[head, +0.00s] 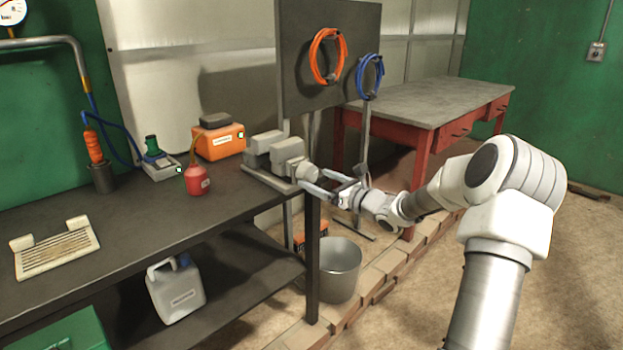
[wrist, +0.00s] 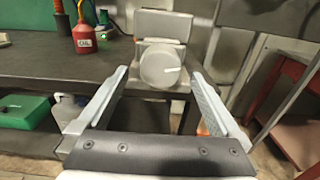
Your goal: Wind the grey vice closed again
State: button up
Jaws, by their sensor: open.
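The grey vice (head: 265,149) stands at the right end of the dark workbench, its jaw blocks apart with a gap between them. In the wrist view its round end knob (wrist: 160,66) faces me, with a pale line mark pointing right. The vice body (wrist: 163,24) shows behind the knob. My gripper (head: 332,186) is at the bench's right end, in front of the knob. In the wrist view my gripper (wrist: 160,92) is open, its fingers on either side of the knob. I cannot tell whether the fingertips reach alongside the knob; no contact shows.
A red oil can (head: 197,180) and an orange box (head: 219,142) stand on the workbench (head: 150,205) left of the vice. A metal bucket (head: 341,270) stands on the floor below my gripper. A panel with hoses (head: 300,60) rises behind. A red table (head: 430,105) stands farther back.

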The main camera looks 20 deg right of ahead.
aim_at(311, 178)
jog(key=shift+x, duration=1.55)
jog(key=shift+c, duration=0.2)
jog(key=c, duration=1.3)
jog(key=shift+f+b, duration=0.1)
jog(key=shift+b, duration=0.25)
jog(key=shift+f+m+b, duration=0.1)
jog(key=shift+m+b, duration=0.2)
jog(key=shift+b, duration=0.4)
